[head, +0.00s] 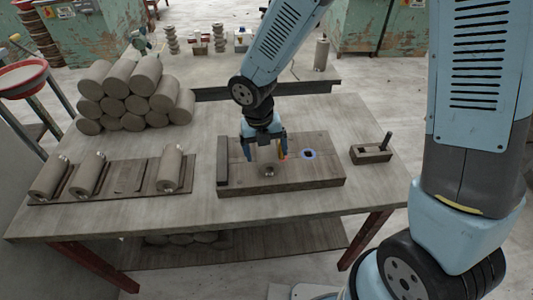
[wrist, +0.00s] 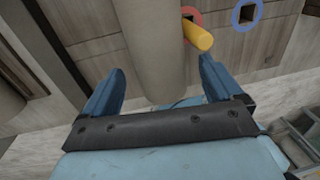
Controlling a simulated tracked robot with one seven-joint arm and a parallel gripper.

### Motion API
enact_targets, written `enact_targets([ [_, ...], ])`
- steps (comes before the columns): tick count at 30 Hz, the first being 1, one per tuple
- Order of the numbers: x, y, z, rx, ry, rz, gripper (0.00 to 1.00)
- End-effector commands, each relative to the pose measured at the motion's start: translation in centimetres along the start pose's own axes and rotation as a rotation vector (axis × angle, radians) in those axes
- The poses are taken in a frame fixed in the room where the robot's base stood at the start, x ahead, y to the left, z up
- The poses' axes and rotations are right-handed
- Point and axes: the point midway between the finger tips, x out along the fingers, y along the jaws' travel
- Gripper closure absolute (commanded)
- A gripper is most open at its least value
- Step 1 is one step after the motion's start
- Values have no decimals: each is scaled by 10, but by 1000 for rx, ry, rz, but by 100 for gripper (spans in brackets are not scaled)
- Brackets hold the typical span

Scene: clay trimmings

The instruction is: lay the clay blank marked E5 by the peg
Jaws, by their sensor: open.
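A wooden board (head: 310,183) lies in the middle of the table. A grey clay blank (wrist: 160,40) lies on it next to a yellow peg (wrist: 198,37), which stands in a red ring. The peg also shows in the head view (head: 283,154), just right of my gripper (head: 265,157). In the wrist view my gripper (wrist: 160,85) is open, its fingers on either side of the blank's near end, with a gap on each side. In the head view the blank (head: 268,171) shows mostly by its end. I cannot read a mark on it.
A rack (head: 128,178) at the left holds 3 clay blanks and one empty place. A pile of clay cylinders (head: 130,95) lies behind it. A blue ring (head: 308,154) marks the board right of the peg. A small wooden block (head: 371,153) with an upright handle stands farther right.

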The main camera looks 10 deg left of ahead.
Motion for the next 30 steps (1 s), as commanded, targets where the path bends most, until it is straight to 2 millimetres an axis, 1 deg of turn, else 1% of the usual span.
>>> enact_targets([
  [1, -9, 0, 1, 2, -3, 1, 7],
  [9, -64, 0, 1, 2, -4, 2, 7],
  [15, -96, 0, 1, 1, -4, 1, 7],
  [21, -113, 0, 0, 1, -1, 0, 7],
  [24, -117, 0, 0, 1, -1, 0, 7],
  [30, -117, 0, 0, 0, 0, 0, 7],
])
